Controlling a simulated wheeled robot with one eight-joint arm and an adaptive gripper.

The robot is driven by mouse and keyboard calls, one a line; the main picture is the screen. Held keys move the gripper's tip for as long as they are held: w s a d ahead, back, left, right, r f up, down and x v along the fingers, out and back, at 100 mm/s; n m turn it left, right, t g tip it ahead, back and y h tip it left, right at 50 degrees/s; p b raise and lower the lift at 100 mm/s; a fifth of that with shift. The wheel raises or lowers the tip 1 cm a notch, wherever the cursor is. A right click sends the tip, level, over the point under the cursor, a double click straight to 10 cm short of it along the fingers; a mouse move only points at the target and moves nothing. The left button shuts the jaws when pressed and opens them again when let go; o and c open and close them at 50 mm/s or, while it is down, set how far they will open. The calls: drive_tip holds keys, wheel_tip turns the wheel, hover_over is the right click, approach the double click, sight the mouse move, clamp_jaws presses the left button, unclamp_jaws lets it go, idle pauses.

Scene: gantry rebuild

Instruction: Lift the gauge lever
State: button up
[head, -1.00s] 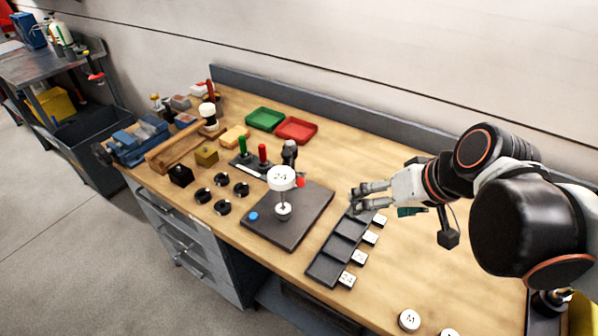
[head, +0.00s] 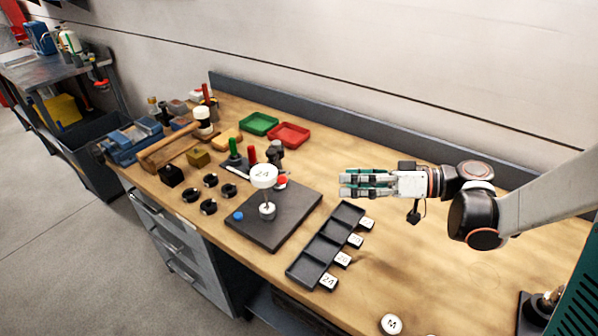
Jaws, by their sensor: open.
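The gauge stands on a dark square base plate (head: 290,215) in the middle of the bench. Its round white dial (head: 263,174) reads 24 and sits above a small white spindle foot (head: 267,210). A red knob (head: 282,181) shows just right of the dial, close to a dark post (head: 275,153); it looks like the lever's end, but its arm is mostly hidden. A blue button (head: 238,216) is on the plate's left part. My gripper (head: 345,185) is open and empty, pointing left, to the right of the red knob and apart from it.
A black compartment tray (head: 313,262) with numbered white tags lies right of the plate. Several black rings (head: 208,206) lie left of it. Red (head: 289,135) and green (head: 258,124) trays, plus upright red and green handles, are behind. The bench right of the tag tray is mostly clear.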

sight(285, 176)
drive_tip(key=w+a+f+n+y+b, duration=0.1)
drive_tip(key=a+n+y+b, duration=0.1)
drive_tip(key=a, duration=1)
drive_tip(key=shift+w+g+b, duration=0.3)
drive_tip(key=shift+g+b, duration=0.1)
drive_tip(key=shift+b, duration=0.45)
drive_tip(key=shift+c, duration=0.2)
